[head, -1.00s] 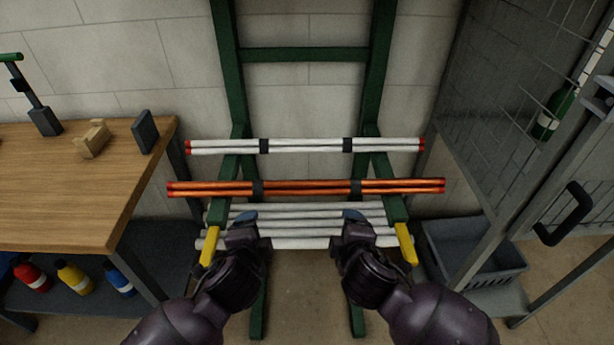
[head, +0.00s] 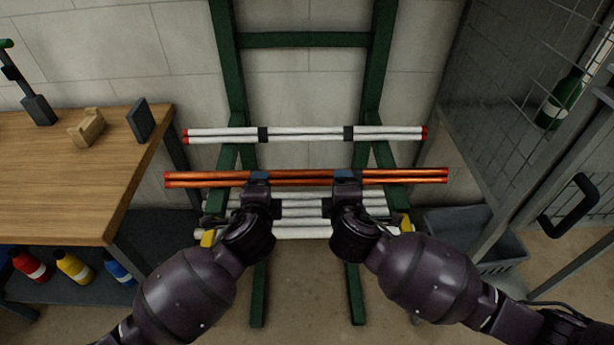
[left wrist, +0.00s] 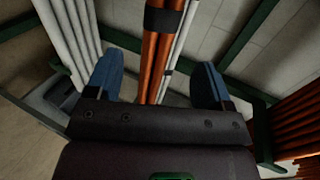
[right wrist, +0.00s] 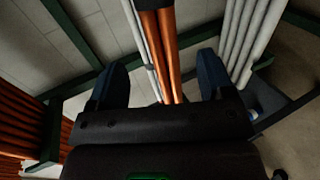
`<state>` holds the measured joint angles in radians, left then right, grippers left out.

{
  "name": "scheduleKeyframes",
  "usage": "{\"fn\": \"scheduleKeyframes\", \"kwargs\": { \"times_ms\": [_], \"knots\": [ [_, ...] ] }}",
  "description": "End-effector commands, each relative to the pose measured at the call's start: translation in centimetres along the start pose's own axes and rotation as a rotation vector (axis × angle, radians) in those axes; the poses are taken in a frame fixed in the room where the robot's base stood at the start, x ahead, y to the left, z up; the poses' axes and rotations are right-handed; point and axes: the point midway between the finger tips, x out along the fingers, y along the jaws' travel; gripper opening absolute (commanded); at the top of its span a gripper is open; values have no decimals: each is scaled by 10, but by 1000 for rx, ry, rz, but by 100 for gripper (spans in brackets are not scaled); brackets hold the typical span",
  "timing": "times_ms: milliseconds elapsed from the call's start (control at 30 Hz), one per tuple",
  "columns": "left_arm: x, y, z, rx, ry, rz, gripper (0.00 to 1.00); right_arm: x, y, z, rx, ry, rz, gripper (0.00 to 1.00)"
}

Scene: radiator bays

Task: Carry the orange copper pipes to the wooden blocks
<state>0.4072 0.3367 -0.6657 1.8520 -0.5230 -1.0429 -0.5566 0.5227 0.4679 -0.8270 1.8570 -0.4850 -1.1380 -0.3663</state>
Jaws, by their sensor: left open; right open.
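The orange copper pipes (head: 308,178) lie level as a bundle across the arms of a green rack, with dark bands around them. My left gripper (head: 258,177) and my right gripper (head: 346,177) are at the bundle, left and right of its middle. In the left wrist view the pipes (left wrist: 153,60) run between the open blue fingers. In the right wrist view the pipes (right wrist: 169,50) also run between open fingers. Neither gripper is closed on them. A small notched wooden piece (head: 87,128) lies on the bench; I cannot tell whether it is one of the blocks.
White pipes with red ends (head: 305,134) lie above and behind the orange bundle; several white pipes (head: 295,211) lie below. A wooden bench (head: 60,180) stands left, a mesh cage (head: 530,110) right, a grey crate (head: 500,255) low right. More orange pipes (left wrist: 298,120) show in the wrist views.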

Motion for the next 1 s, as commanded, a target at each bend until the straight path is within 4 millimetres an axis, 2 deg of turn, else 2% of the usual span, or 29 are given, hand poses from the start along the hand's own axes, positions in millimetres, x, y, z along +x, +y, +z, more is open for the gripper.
{"fn": "scheduleKeyframes", "kwargs": {
  "times_ms": [200,433,633,967,1000],
  "knots": [
    [36,0,0,1,0,0,75,35,0,-1,-2,0,1,75],
    [63,0,0,1,-1,0,75,62,0,-1,-1,0,0,75],
    [73,0,0,0,0,0,75,73,0,0,0,0,-1,75],
    [74,0,0,0,0,0,75,74,0,0,0,1,0,75],
    [74,0,0,0,0,0,68,74,0,0,0,1,0,68]
  ]
}}
